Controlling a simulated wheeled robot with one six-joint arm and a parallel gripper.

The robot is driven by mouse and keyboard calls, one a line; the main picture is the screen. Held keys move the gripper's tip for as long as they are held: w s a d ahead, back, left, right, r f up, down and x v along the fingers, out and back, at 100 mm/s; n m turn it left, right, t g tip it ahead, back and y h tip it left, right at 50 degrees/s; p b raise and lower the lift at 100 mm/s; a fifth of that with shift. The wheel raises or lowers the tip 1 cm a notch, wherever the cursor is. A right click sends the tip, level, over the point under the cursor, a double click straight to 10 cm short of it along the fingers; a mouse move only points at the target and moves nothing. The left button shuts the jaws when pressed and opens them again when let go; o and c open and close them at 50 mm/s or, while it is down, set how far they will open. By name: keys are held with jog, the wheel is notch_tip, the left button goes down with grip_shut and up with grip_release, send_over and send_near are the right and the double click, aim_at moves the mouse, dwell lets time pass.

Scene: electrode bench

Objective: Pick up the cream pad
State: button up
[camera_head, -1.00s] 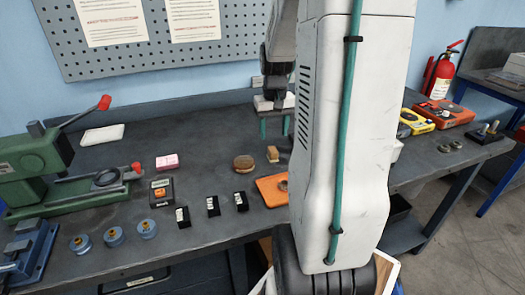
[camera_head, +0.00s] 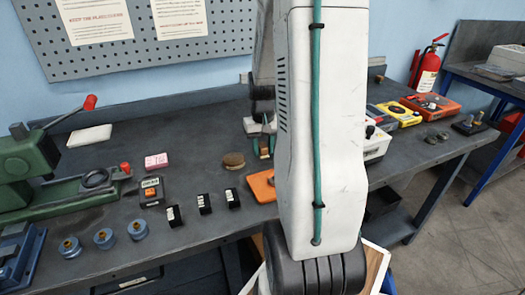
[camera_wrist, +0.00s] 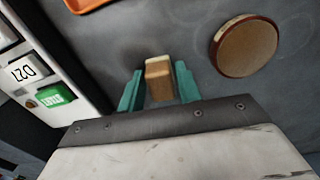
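I cannot tell for sure which thing is the cream pad. A whitish flat pad (camera_head: 90,136) lies at the back left of the bench, far from my gripper. A small tan block with a paler top (camera_head: 264,153) stands right of a round brown-rimmed disc with a tan top (camera_head: 233,160). In the wrist view the block (camera_wrist: 159,80) is between the green fingers of my gripper (camera_wrist: 160,86), and the disc (camera_wrist: 246,46) lies to the right. My gripper looks open, with a narrow gap beside the block at the left finger. The right finger is close to the block.
An orange tray (camera_head: 262,187) lies in front of the block. A white device with labels (camera_wrist: 28,72) stands close on the left in the wrist view. A pink block (camera_head: 156,160) and several small black boxes (camera_head: 204,204) stand to the left on the bench.

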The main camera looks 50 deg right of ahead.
aim_at(263, 146)
jog(key=c, duration=0.5)
jog(key=shift+c, duration=0.2)
notch_tip(263, 146, up, 10)
jog(key=shift+r, duration=0.1)
jog(key=o, duration=0.4)
jog(key=c, duration=0.3)
